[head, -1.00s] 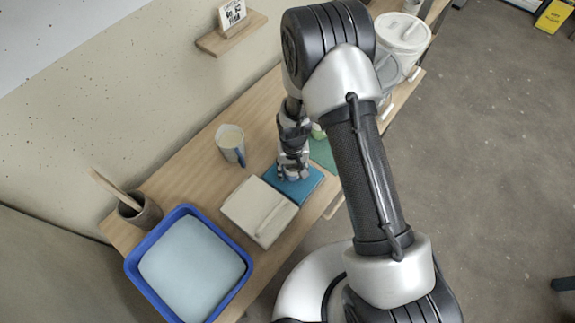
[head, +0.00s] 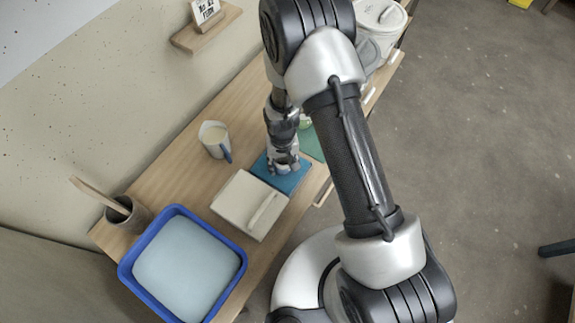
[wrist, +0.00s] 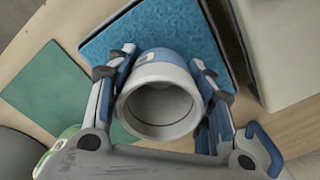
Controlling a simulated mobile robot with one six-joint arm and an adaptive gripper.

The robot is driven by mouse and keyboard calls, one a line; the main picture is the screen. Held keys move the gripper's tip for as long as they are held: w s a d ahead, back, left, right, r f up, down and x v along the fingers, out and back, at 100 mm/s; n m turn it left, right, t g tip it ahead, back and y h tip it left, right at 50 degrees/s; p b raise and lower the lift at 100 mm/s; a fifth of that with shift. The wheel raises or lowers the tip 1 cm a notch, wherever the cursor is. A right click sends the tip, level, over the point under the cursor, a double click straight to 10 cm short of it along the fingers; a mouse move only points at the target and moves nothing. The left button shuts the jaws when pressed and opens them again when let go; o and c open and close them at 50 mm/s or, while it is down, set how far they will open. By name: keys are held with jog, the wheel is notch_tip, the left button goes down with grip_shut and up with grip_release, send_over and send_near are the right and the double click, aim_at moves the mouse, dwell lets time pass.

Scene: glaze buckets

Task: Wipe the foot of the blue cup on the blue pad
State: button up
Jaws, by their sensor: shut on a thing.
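My gripper (head: 284,168) points down over the blue pad (head: 298,179). In the wrist view my gripper (wrist: 162,55) is shut on the blue cup (wrist: 150,72), one finger on each side. The cup shows a pale rim and a blue band, with its open mouth facing the camera. Its foot points toward the blue pad (wrist: 180,22) and is hidden, so I cannot tell if it touches. In the head view my gripper hides most of the cup.
A pale block (head: 238,207) lies beside the blue pad, a green pad (head: 312,146) on the other side. A white jug with a blue handle (head: 213,140) stands near the wall. A blue tub (head: 133,280) and a brush pot (head: 130,216) are at the near end. Buckets (head: 380,17) stand beyond.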

jog(key=shift+w+a+b, duration=0.3)
jog(key=shift+w+a, duration=0.4)
jog(key=shift+a, duration=0.2)
jog(key=shift+w+a+b, duration=0.25)
jog(key=shift+w+a, duration=0.45)
jog(key=shift+a, duration=0.15)
jog(key=shift+s+d+f+p, duration=0.1)
jog(key=shift+s+d+p, duration=0.1)
jog(key=shift+s+d, duration=1.1)
jog(key=shift+s+d+f+p, duration=0.15)
jog(key=shift+s+d, duration=0.85)
jog(key=shift+d, duration=0.5)
jog(key=shift+r, duration=0.1)
notch_tip(320, 180, up, 7)
jog(key=p, duration=0.5)
jog(key=shift+w+r, duration=0.1)
